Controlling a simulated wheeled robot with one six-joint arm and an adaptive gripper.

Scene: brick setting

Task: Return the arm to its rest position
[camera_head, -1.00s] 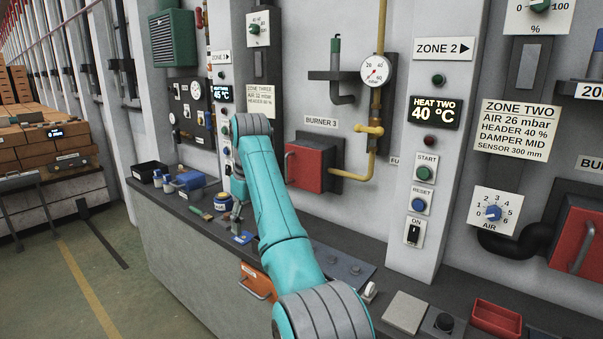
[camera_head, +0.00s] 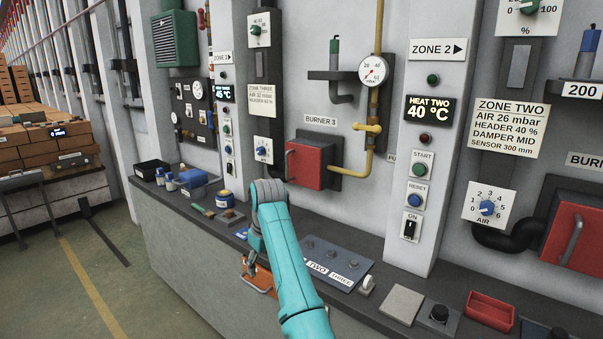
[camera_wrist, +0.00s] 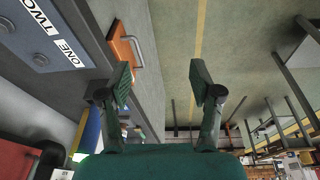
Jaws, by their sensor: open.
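My turquoise arm (camera_head: 291,262) reaches up from the bottom of the head view and bends down at its grey wrist joint. My gripper (camera_head: 250,262) hangs at the front edge of the ledge, in front of the orange drawer front. In the wrist view my gripper (camera_wrist: 162,88) has its two green fingers wide apart with nothing between them. The grey labelled plate (camera_wrist: 45,32) and the orange drawer front (camera_wrist: 125,45) lie to the left of the fingers there.
The red burner box (camera_head: 308,163) juts out behind my wrist. The floor (camera_head: 60,290) at left is free.

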